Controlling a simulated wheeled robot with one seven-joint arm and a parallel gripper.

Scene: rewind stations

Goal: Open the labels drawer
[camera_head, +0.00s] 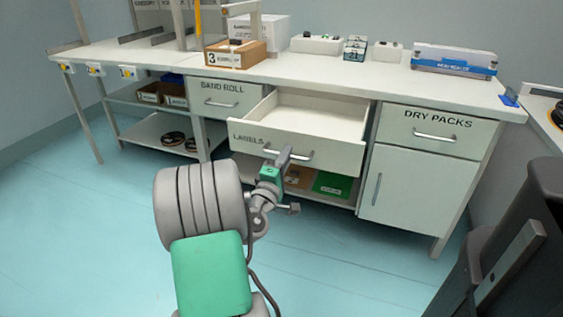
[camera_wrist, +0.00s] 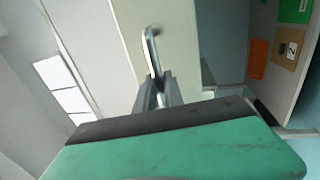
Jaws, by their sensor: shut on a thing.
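The labels drawer (camera_head: 335,150) is a white drawer in the middle of the workbench, pulled well out, with its empty-looking interior showing. Its front carries the word LABELS and a metal bar handle (camera_head: 302,156). My gripper (camera_head: 284,157) is at the left part of that handle and shut on it. In the wrist view, the fingers (camera_wrist: 158,90) close around one end of the handle (camera_wrist: 150,48), against the pale drawer front (camera_wrist: 168,30). The fingertips partly hide the handle's grasped end.
The BAND ROLL drawer (camera_head: 222,88) and DRY PACKS drawer (camera_head: 437,122) are shut either side. A cupboard door (camera_head: 405,190) sits below DRY PACKS. Boxes, including a blue one (camera_head: 455,58), stand on the worktop (camera_head: 400,77). A green item (camera_head: 332,184) lies on the shelf below. The floor in front is clear.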

